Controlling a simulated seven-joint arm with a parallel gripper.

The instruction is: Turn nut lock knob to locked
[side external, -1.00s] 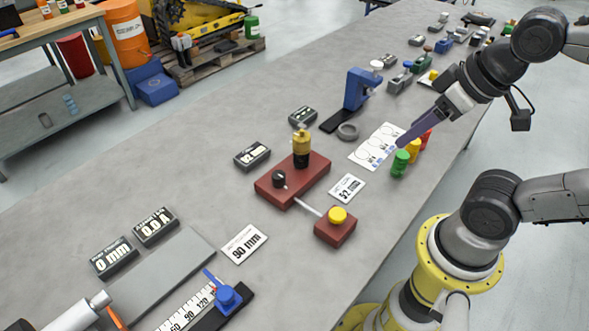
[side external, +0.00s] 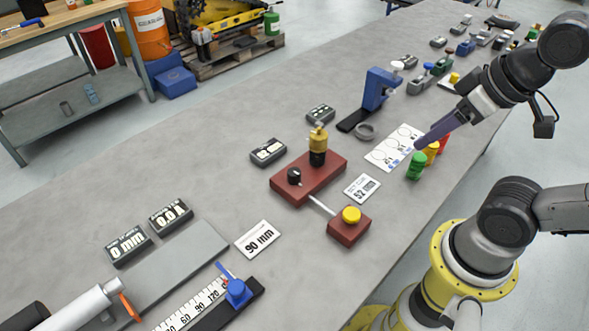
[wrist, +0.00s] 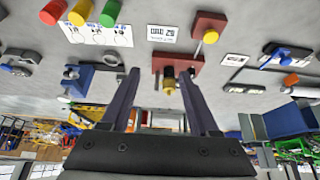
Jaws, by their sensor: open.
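No label in view names the nut lock knob, so I cannot tell for certain which knob it is. A small black knob (side external: 294,175) stands on a dark red base (side external: 325,167), beside a brass-and-black upright fitting (side external: 318,146). A blue knob (side external: 238,291) sits on the ruler slide at the front. My gripper (side external: 418,147) is above the table near the green cylinder, to the right of the red base and apart from it. In the wrist view my gripper (wrist: 158,72) has its fingers spread with nothing held; the brass fitting (wrist: 169,82) shows beyond them.
A red block with a yellow button (side external: 351,214) joins the base by a rod. Green (side external: 415,166), yellow and red cylinders stand under my gripper. A blue clamp-shaped stand (side external: 380,90) is behind. A 90 mm card (side external: 258,238) lies left.

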